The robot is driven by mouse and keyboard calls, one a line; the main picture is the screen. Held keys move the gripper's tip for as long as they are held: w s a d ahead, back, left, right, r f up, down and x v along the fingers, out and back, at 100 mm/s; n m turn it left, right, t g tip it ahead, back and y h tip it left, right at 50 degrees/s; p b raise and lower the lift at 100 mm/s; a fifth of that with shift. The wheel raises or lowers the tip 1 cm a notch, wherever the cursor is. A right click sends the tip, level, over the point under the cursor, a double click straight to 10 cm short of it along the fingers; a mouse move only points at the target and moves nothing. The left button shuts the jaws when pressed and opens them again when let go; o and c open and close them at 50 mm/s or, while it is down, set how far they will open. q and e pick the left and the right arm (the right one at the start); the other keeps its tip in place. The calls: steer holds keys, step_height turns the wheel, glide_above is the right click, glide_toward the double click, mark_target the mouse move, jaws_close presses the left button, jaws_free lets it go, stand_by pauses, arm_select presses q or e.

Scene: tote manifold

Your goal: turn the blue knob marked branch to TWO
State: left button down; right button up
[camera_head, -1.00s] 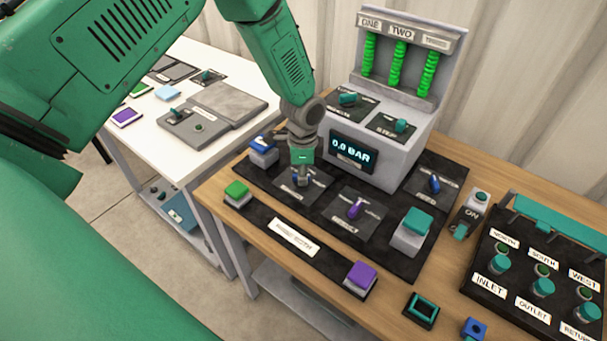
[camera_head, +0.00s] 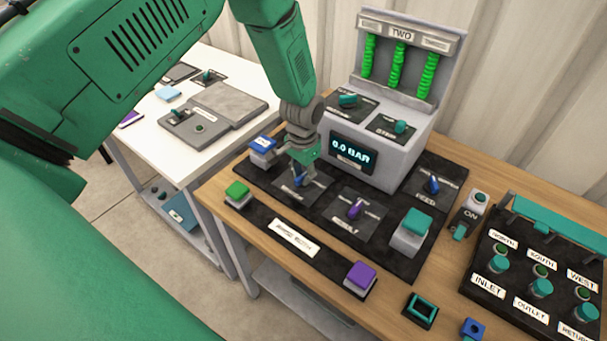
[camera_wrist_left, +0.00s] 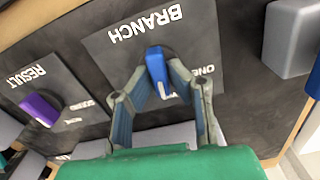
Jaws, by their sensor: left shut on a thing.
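The blue knob marked BRANCH (camera_wrist_left: 156,68) sits on a dark square plate in the left wrist view. Its pointer end shows toward the bottom of that view, near the ONE label; the TWO label is not visible there. My left gripper (camera_wrist_left: 158,85) has its fingers on both sides of the knob and is shut on it. In the head view the left gripper (camera_head: 299,176) reaches down over the plate, and the blue knob (camera_head: 298,182) is partly hidden by the fingers. My right gripper is not in view.
The purple RESULT knob (camera_head: 355,209) is close by, with a blue button (camera_head: 262,147) and a green button (camera_head: 237,191) to the left. The grey display box (camera_head: 395,150) reads 0.0 BAR.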

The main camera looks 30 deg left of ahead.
mark_target(303, 174)
arm_select(q)
steer(key=shift+w+r+n, duration=0.1)
steer(key=shift+w+n, duration=0.05)
steer(key=shift+n, duration=0.45)
steer(key=c, duration=1.5)
jaws_free()
steer(key=shift+c, duration=0.2)
step_height(303, 174, up, 12)
